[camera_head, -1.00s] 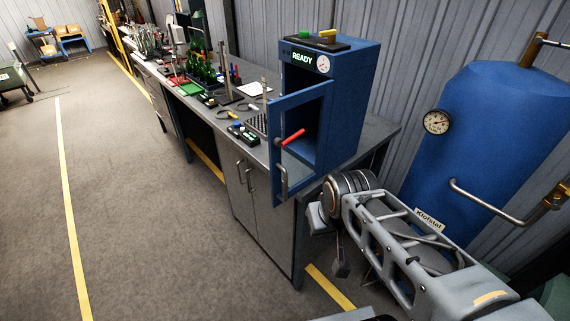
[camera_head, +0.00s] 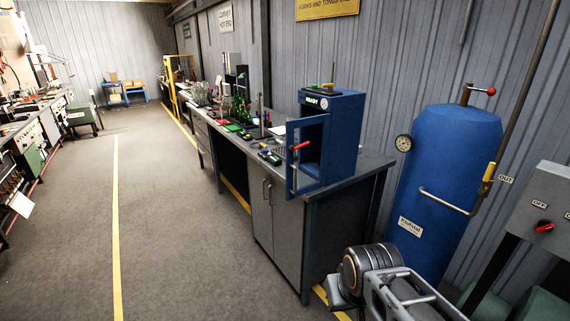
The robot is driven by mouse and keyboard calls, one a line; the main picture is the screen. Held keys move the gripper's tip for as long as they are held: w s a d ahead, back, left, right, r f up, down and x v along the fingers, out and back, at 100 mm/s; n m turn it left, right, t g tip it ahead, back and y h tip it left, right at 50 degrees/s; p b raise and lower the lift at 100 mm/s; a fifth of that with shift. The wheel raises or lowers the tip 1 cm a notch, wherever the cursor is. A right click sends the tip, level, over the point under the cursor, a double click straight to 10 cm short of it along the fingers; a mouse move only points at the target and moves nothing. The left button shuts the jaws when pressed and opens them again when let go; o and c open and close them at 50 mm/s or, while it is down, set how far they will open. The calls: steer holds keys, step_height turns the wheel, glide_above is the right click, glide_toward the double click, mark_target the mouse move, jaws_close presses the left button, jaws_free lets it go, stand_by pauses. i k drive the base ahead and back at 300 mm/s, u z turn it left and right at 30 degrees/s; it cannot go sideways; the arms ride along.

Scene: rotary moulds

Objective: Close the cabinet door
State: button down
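A small blue cabinet (camera_head: 345,125) stands on the near end of the workbench, with a "READY" sign and a round gauge on its upper front. Its framed blue door (camera_head: 291,132) stands open, swung out over the bench's front edge. A metal bar handle (camera_head: 294,180) is low on the door. A red lever (camera_head: 300,146) shows in front of the opening. My gripper (camera_head: 340,300) is at the bottom of the view, in front of and below the cabinet and apart from the door. Its fingers are small and partly hidden by my wrist, so its opening is unclear.
The grey workbench (camera_head: 285,215) runs away along the wall with bottles and tools on it. A blue tank (camera_head: 445,155) with a gauge and pipe stands right of the bench. A grey switch box (camera_head: 540,215) is at far right. The floor (camera_head: 180,220) left of the bench is clear.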

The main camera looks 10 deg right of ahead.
mark_target(292, 191)
steer(key=u, duration=0.75)
steer(key=i, duration=1.05)
steer(key=z, duration=0.2)
